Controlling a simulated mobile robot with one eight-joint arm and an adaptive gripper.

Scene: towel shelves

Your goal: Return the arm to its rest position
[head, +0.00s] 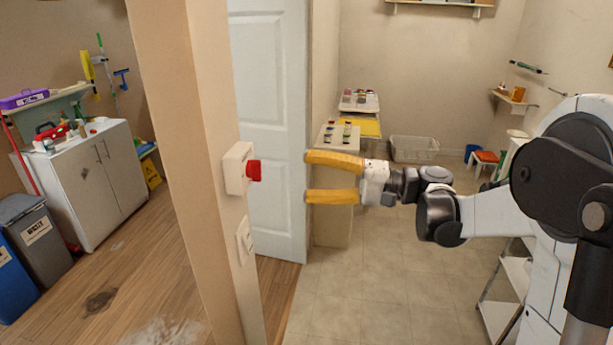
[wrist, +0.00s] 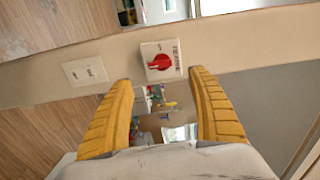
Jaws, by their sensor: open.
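My arm is stretched out to the left across the head view. My gripper (head: 308,177) has two yellow fingers, spread wide apart with nothing between them. It points toward the wall edge that carries a white box with a red knob (head: 254,171). In the wrist view my gripper (wrist: 158,76) is also open and empty, with the red knob (wrist: 160,62) just beyond the fingertips and between them. The fingers look apart from the knob box.
A white wall switch (head: 245,240) sits below the knob. A white door (head: 270,130) stands behind my gripper. A low cabinet (head: 333,215) with small items is beyond it. The tiled floor (head: 370,290) below my arm is clear. A white shelf unit (head: 505,290) is near my arm's base.

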